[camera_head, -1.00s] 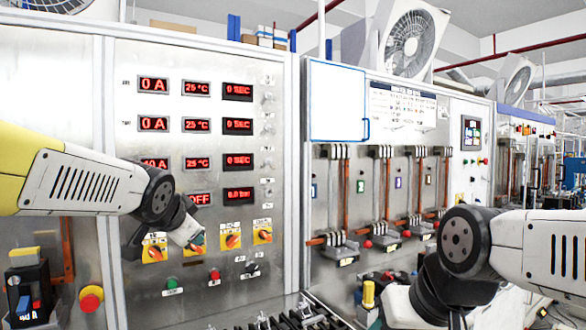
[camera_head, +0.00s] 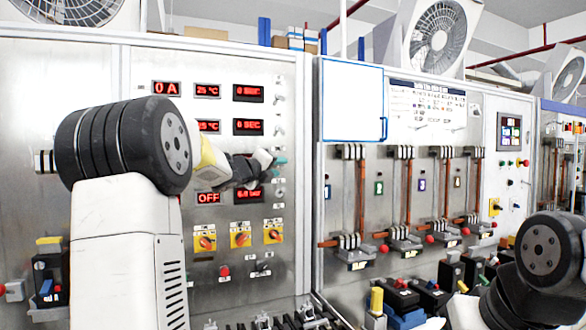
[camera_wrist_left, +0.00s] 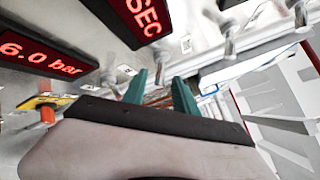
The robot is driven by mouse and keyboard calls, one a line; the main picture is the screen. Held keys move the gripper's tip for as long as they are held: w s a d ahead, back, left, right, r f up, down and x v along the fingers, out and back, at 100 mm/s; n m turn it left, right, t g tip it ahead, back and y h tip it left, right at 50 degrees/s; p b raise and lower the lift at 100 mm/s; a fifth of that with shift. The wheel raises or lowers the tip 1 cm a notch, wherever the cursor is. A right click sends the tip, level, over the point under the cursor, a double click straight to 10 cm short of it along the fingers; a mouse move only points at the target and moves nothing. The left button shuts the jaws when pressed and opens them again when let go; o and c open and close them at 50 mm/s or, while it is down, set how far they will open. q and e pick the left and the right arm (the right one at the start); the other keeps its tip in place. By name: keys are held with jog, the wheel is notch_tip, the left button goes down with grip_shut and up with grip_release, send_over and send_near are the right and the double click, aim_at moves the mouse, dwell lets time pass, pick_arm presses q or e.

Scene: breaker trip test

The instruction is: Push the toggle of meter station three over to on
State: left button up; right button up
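The meter panel (camera_head: 225,270) carries rows of red displays and a column of small silver toggles at their right, such as the second-row toggle (camera_head: 279,130). My left gripper (camera_head: 277,160) is at that column, at about the third row. Its hand covers the third-row display and hides station three's toggle in the head view. In the left wrist view its teal fingertips (camera_wrist_left: 160,92) are apart with nothing clearly held between them. Silver toggles (camera_wrist_left: 230,42) stand just beyond them; I cannot tell whether any is touched. My right gripper is out of view.
Orange rotary switches (camera_head: 240,238) and push buttons (camera_head: 224,271) sit lower on the panel. A cabinet with copper bars (camera_head: 408,190) stands to the right. My right arm is at the lower right. Black devices line the bottom edge.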

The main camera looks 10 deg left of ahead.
pick_arm(q)
jog(key=shift+w+d, duration=0.2)
jog(key=shift+w, duration=0.5)
grip_shut()
jog(key=shift+r+n+g, duration=0.15)
jog(key=shift+n+g, duration=0.15)
jog(key=shift+w+a+r+n+g+h, duration=0.1)
jog(key=shift+r+n+g, duration=0.45)
jog(key=shift+n+g, duration=0.45)
jog(key=shift+a+r+n+g+h, duration=0.1)
jog(key=shift+r+n+g, duration=0.45)
jog(key=shift+n+g, duration=0.4)
jog(key=shift+w+r+n+g+h, duration=0.1)
jog(key=shift+r+n+g, duration=0.45)
jog(key=shift+n+g, duration=0.4)
jog(key=shift+r, duration=0.1)
